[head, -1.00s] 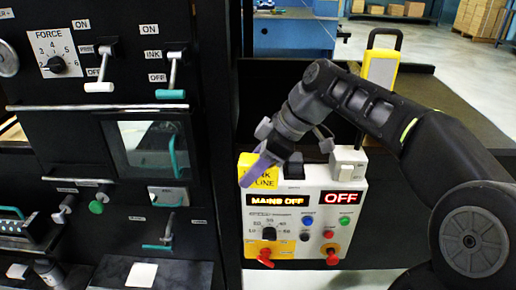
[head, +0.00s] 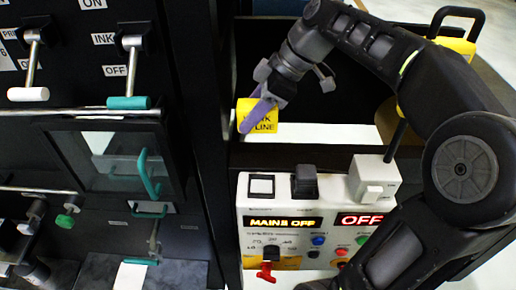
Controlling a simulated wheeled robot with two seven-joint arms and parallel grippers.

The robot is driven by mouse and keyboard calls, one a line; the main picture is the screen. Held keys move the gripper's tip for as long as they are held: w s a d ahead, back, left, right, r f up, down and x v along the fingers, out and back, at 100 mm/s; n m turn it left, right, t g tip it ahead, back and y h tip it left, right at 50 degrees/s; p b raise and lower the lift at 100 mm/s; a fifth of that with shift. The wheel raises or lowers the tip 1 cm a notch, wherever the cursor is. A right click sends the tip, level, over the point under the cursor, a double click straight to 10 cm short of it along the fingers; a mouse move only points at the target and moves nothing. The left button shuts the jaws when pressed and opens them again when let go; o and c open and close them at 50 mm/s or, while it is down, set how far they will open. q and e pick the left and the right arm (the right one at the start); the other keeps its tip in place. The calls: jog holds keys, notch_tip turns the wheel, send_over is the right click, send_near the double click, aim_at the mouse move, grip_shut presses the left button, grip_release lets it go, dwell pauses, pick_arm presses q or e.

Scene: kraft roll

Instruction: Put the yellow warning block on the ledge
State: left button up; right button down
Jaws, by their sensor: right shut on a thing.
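The yellow warning block (head: 264,127) has black lettering, with "LINE" readable. My right gripper (head: 250,115) has purple fingers and is shut on the block, covering part of its left side. The block shows above and beyond the control box (head: 285,215), in front of a white strip (head: 330,133) and a dark ledge (head: 320,156). I cannot tell whether it touches the ledge. My left gripper is not in view.
The control box shows "MAINS OFF" and "OFF", with a dark rocker switch (head: 305,182), a white switch block (head: 374,178) and a red knob (head: 266,272). A black machine with levers and a teal handle (head: 149,175) stands at the left. My right arm crosses the right side.

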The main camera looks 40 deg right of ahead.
jog(key=shift+s+a, duration=0.1)
jog(key=shift+f, duration=3.15)
jog(key=shift+f, duration=0.1)
notch_tip(320, 180, down, 3)
jog(key=shift+p, duration=0.45)
jog(key=shift+f, duration=0.25)
jog(key=shift+f, duration=0.15)
jog(key=c, duration=0.8)
grip_release()
jog(key=shift+c, duration=0.2)
